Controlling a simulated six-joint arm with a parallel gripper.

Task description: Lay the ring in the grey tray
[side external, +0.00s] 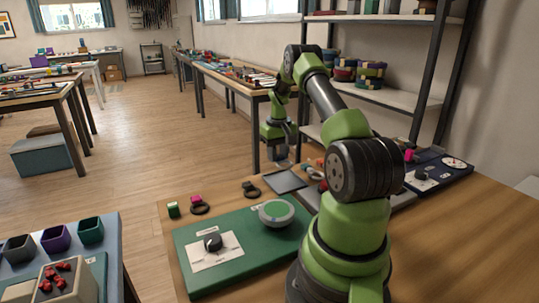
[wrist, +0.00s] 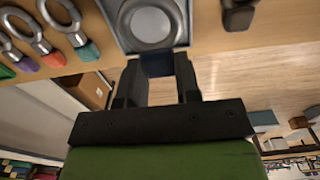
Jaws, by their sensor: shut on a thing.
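The grey tray (wrist: 112,9) is at the top of the wrist view, and in the side view the flat grey tray (side external: 286,182) lies on the wooden table. My gripper (wrist: 157,70) is shut on the dark blue tab of a grey ring (wrist: 127,20). The ring's round part reaches over the tray's floor. I cannot tell whether it touches the floor. In the side view my gripper (side external: 278,155) points down just behind the tray, and the ring is too small there to make out.
Several metal rings with coloured tabs (wrist: 58,22) lie left of the tray in the wrist view. A dark object (wrist: 238,14) stands to its right.

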